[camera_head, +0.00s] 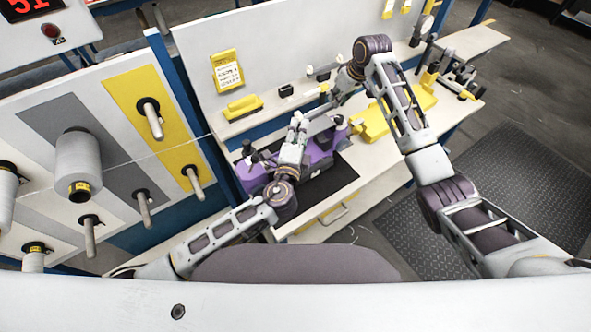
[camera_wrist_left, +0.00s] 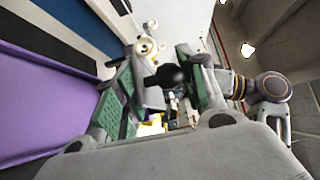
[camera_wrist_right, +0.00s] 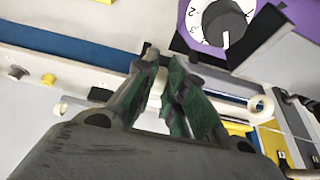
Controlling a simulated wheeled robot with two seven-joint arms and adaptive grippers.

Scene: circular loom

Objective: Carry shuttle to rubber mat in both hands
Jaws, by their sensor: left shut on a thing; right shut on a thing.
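The purple shuttle (camera_head: 262,178) is at the workbench, its dark mat side in front of it. Purple surface also fills the left of the left wrist view (camera_wrist_left: 40,105), and a purple part with a numbered dial shows in the right wrist view (camera_wrist_right: 190,15). The black rubber mat (camera_head: 332,182) lies on the bench. I cannot tell whether the shuttle touches it.
A yellow block (camera_head: 372,122) lies right of the shuttle. Small tools (camera_head: 450,78) stand at the bench's right end. A white back panel (camera_head: 290,45) rises behind the bench. A rack panel with pegs and a thread spool (camera_head: 78,160) stands at left.

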